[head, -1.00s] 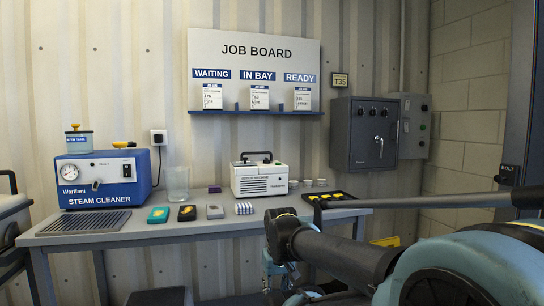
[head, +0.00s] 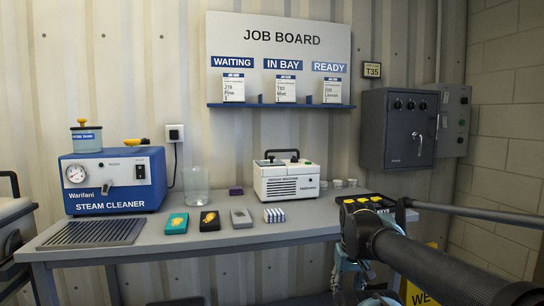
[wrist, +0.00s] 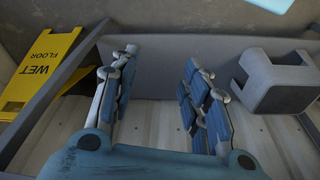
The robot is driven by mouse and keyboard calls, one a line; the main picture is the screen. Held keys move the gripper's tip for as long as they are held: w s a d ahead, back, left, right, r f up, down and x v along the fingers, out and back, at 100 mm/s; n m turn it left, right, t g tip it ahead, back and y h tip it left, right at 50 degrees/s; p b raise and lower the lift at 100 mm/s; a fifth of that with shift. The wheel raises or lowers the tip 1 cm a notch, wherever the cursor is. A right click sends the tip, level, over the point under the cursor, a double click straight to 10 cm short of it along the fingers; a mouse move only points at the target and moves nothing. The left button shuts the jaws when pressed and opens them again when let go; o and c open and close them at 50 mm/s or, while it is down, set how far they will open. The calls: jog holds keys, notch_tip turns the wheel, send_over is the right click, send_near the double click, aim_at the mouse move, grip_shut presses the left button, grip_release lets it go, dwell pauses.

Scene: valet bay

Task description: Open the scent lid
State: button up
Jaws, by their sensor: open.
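A white box-shaped machine (head: 288,182) with a black carry handle (head: 282,154) on top stands at the back of the grey bench (head: 170,249), right of centre. Its top looks closed, but its lettering is too small to read, and I cannot tell for sure which part is the scent lid. My gripper (wrist: 157,65) is open and empty in the wrist view, its blue padded fingers apart. In the head view, blue parts of my gripper show low by the bench's front right, partly hidden by my arm. It is apart from the machine.
A blue steam cleaner (head: 112,180), a clear beaker (head: 196,186) and several small items stand on the bench. A black key tray (head: 368,198) sits at its right end. A yellow wet-floor sign (wrist: 38,72) stands below. The job board (head: 280,60) hangs above.

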jog(key=w+a+r, duration=0.2)
jog(key=w+r, duration=0.4)
jog(key=r, duration=0.3)
jog(key=w+a+r+n+t, duration=0.1)
jog(key=w+a+r, duration=0.1)
jog(key=w+r, duration=0.55)
jog(key=w+a+r, duration=0.2)
jog(key=w+r, duration=0.2)
jog(key=r, duration=0.7)
jog(key=w+a+r+n+t+y, duration=0.1)
jog(key=w+a+r, duration=0.7)
jog(key=r, duration=0.3)
jog(key=w+a+r+n, duration=0.1)
jog(key=w+a+r, duration=0.65)
jog(key=r, duration=0.35)
jog(key=x, duration=1.7)
jog(key=shift+w+r, duration=0.1)
jog(key=shift+w, duration=0.25)
jog(key=shift+c, duration=0.6)
jog(key=shift+a, duration=0.15)
grip_shut()
